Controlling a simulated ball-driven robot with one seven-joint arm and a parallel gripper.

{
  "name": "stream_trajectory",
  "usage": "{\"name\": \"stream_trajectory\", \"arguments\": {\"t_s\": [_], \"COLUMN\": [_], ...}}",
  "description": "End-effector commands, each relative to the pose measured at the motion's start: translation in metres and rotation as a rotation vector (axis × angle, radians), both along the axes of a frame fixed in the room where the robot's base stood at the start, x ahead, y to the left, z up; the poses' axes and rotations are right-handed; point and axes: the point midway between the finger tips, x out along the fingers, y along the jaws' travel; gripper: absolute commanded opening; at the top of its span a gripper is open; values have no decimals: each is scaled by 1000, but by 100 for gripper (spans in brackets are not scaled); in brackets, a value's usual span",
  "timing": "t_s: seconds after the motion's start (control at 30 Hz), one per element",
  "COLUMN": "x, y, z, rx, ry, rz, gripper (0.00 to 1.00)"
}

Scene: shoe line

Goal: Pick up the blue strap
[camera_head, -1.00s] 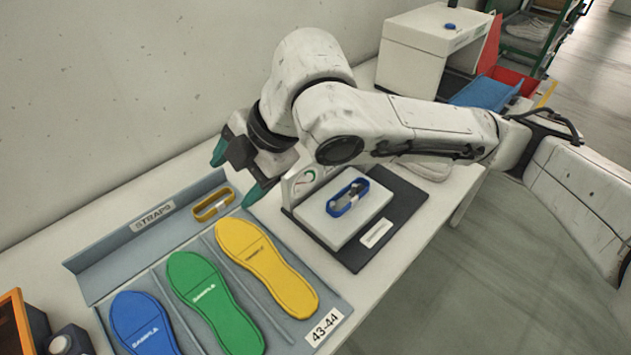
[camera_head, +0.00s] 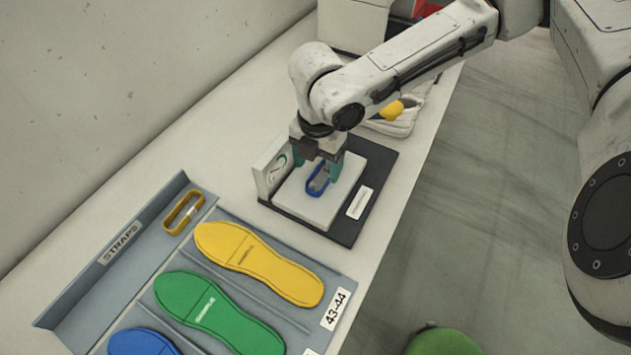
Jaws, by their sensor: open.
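The blue strap (camera_head: 317,187), a loop with a grey band, lies on the white plate of the scale (camera_head: 304,205). My gripper (camera_head: 318,174) points down over the strap, with its two green fingers apart, one on each side of the strap's far part. It is open. The fingers partly hide the far end of the strap, and I cannot tell whether they touch it.
The scale's dial stands at its left. A yellow strap (camera_head: 184,211) lies in the grey straps tray (camera_head: 95,272). Yellow (camera_head: 258,262), green (camera_head: 215,312) and blue (camera_head: 140,343) insoles lie at the front. A shoe (camera_head: 400,122) stands behind the scale, near the table's right edge.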

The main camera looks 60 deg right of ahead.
Motion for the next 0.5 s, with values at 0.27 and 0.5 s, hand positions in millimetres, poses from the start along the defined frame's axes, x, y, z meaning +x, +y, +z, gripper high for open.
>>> {"name": "stream_trajectory", "arguments": {"t_s": [0.27,0.5], "x": [3,3], "y": [-5,-6], "z": [-27,-53], "rx": [0,-1], "ry": [1,-1], "rz": [1,1], "gripper": [74,74]}}
